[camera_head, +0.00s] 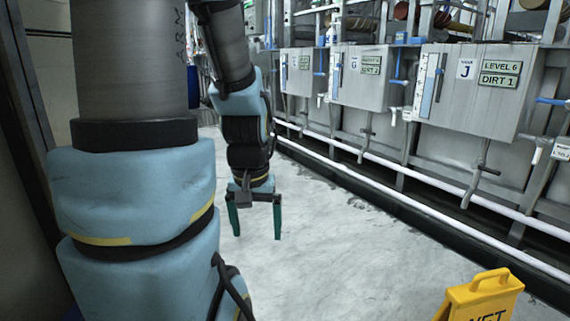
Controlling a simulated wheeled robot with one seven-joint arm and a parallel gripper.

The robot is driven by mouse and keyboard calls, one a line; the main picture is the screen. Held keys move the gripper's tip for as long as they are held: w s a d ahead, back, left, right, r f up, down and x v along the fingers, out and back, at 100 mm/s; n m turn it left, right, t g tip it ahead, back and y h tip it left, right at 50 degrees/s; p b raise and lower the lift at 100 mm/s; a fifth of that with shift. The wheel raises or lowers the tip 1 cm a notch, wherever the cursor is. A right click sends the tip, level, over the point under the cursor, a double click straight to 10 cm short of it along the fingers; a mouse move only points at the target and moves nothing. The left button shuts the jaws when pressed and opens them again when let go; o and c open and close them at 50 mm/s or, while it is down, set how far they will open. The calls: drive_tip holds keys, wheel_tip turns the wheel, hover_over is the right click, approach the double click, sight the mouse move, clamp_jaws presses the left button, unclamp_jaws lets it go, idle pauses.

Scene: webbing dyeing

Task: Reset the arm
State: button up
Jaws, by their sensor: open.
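My gripper (256,220) hangs pointing down at the end of my arm, left of the picture's middle. Its two dark green fingers are spread apart, with only the pale floor visible between them. It is open and empty and touches nothing that I can see. My grey and blue arm (135,190) fills much of the left side and hides what lies behind it.
Metal tanks (473,90) with level gauges and labels such as "J", "LEVEL 6" and "DIRT 1" line the right. White pipes (430,206) run low along them. A yellow wet-floor sign (482,299) stands at the lower right. The pale floor (330,260) between is clear.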

wheel_tip(320, 180, up, 35)
drive_tip(key=p, duration=3.2)
drive_tip(key=shift+r+p, duration=0.15)
drive_tip(key=shift+p, duration=0.25)
drive_tip(key=shift+c, duration=0.2)
